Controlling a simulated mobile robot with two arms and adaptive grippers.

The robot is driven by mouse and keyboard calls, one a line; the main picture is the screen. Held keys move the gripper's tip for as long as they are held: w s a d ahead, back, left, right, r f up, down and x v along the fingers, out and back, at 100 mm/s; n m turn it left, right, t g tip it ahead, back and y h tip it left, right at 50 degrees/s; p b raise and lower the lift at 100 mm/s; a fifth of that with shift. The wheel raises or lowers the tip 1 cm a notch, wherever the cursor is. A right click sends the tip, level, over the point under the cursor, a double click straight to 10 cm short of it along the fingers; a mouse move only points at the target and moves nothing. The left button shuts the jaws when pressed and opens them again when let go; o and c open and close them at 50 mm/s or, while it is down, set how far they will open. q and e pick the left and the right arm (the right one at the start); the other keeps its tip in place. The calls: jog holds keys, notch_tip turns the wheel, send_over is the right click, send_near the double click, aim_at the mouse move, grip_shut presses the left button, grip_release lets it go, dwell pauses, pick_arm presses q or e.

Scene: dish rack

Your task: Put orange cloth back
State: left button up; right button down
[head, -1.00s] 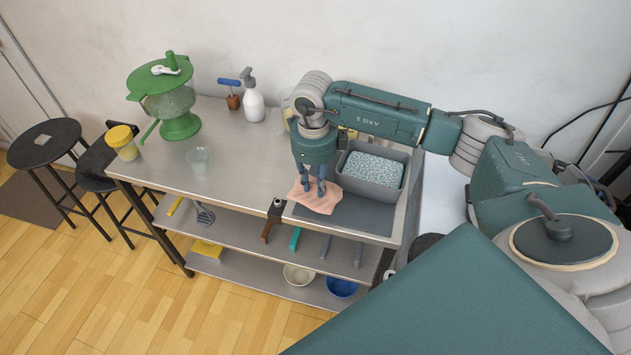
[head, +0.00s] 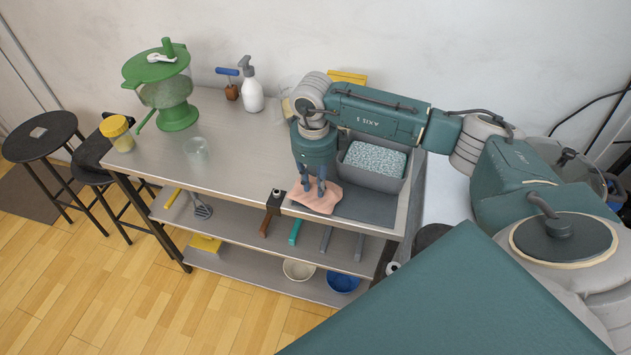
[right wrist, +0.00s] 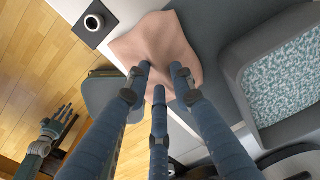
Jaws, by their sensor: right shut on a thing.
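The orange cloth (head: 316,200), a pale salmon colour, lies crumpled at the front of the table's right end, partly on a dark grey mat (head: 366,208). My right gripper (head: 313,187) points down and is shut on the cloth. In the right wrist view, the gripper's blue-grey fingers (right wrist: 160,82) pinch the near part of the cloth (right wrist: 150,42), which spreads out around them. The fingers hide part of it. A small dark hand, seemingly my left gripper (right wrist: 58,122), shows low at the left of that view, too small to judge.
A grey tub of speckled material (head: 374,162) stands just right of the cloth. Left on the metal table (head: 240,150) are a green dispenser (head: 168,90), a clear cup (head: 197,152), a yellow-lidded jar (head: 117,133) and a spray bottle (head: 251,90). The table's middle is clear.

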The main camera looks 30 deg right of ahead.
jog(key=shift+f, duration=0.3)
jog(key=shift+f+b, duration=0.3)
jog(key=shift+b, duration=0.1)
jog(key=c, duration=1.4)
grip_release()
jog(key=c, duration=0.4)
jog(key=shift+r, duration=0.1)
jog(key=r+p, duration=0.3)
jog(key=r, duration=0.2)
jog(key=r+p, duration=0.2)
jog(key=r, duration=0.3)
jog(key=r+p, duration=0.3)
jog(key=r, duration=0.2)
jog(key=shift+s+a+p, duration=0.15)
jog(key=shift+a+p, duration=0.15)
jog(key=shift+p, duration=0.05)
